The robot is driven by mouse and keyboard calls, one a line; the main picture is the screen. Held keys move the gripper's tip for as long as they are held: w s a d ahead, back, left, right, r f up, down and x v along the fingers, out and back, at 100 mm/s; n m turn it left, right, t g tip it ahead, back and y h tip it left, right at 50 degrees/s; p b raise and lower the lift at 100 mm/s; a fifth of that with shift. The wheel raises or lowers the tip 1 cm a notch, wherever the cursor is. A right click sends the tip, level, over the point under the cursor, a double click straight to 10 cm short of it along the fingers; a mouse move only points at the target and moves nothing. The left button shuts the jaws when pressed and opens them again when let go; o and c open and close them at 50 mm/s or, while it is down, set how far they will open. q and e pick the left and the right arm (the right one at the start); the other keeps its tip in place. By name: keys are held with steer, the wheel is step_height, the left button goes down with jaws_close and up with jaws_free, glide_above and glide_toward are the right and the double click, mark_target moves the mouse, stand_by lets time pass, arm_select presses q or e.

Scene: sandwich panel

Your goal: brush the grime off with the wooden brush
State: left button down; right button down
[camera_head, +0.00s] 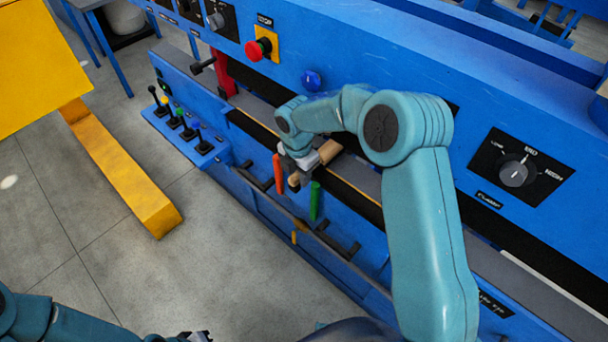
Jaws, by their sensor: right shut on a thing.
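My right gripper (299,172) is shut on the wooden brush (329,151). Light brown wood shows on both sides of its jaws. The brush is at the front of the blue panel (362,62), over or near the dark strip along its ledge. I cannot tell whether the bristles touch the surface. No grime can be made out from here; my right arm hides part of the ledge. My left gripper (198,337) is at the bottom edge, mostly cut off, and its jaw opening is unclear.
An orange handle (278,174) and a green handle (314,201) stand close to the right gripper. Several coloured levers (181,122) are at the left. A red button (256,49), a blue button (311,81) and a knob (514,174) are on the panel. Floor lies open at left.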

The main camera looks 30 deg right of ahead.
steer(key=shift+a+f, duration=0.1)
steer(key=shift+w+a+p, duration=0.25)
steer(key=shift+w, duration=0.4)
steer(key=shift+w+a+p, duration=0.2)
steer(key=shift+w+p, duration=0.1)
steer(key=shift+w, duration=0.4)
steer(key=shift+w+a+p, duration=0.25)
steer(key=shift+w, duration=0.5)
steer(key=shift+w+a+p, duration=0.2)
steer(key=shift+w+a, duration=0.05)
steer(key=shift+w, duration=0.4)
steer(key=shift+w+a+p, duration=0.2)
steer(key=shift+w+p, duration=0.05)
steer(key=shift+w, duration=0.45)
steer(key=shift+w+a+p, duration=0.2)
steer(key=shift+w+a, duration=0.05)
steer(key=shift+w, duration=0.4)
steer(key=shift+a, duration=0.1)
